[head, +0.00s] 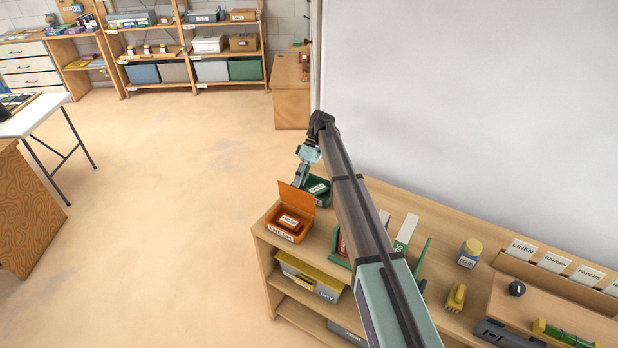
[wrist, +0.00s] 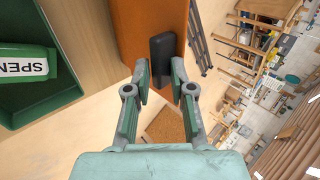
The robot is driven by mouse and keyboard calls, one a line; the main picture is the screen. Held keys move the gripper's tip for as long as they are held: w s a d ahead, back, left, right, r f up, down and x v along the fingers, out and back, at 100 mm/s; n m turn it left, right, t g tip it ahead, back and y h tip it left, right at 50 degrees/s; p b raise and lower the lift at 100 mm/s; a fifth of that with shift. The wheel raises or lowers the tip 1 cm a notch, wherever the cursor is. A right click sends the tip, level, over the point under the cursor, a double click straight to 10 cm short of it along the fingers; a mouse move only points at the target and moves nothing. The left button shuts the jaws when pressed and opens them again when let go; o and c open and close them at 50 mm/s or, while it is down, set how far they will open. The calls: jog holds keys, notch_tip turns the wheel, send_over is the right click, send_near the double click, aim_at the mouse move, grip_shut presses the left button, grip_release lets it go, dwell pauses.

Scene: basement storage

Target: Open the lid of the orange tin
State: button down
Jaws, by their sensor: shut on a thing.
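The orange tin (head: 288,228) stands at the left end of the wooden shelf top, with a white label on its front. Its lid (head: 297,198) is raised and tilted up, and a white-labelled item (head: 289,221) shows inside. My gripper (head: 300,183) is just behind the raised lid, its fingertips partly hidden there. In the wrist view the orange lid (wrist: 148,25) fills the top middle, with a dark tab (wrist: 163,52) on it. The fingers of my gripper (wrist: 160,76) are on either side of that tab, shut on the lid's tab.
A green open tin (head: 318,190) with a labelled item sits close behind the orange tin; it also shows in the wrist view (wrist: 45,95). A yellow-lidded box (head: 308,277) is on the shelf below. Open floor (head: 170,220) lies left of the shelf.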

jog(key=shift+s+d+f, duration=0.1)
jog(key=shift+d+f, duration=0.15)
jog(key=shift+f, duration=0.8)
jog(key=c, duration=1.3)
grip_release()
jog(key=shift+o, duration=1.3)
jog(key=shift+w+f, duration=0.3)
jog(key=shift+s+r, duration=0.1)
jog(key=shift+r, duration=0.1)
jog(key=shift+c, duration=0.6)
jog(key=shift+a+r, duration=0.1)
jog(key=shift+a, duration=0.05)
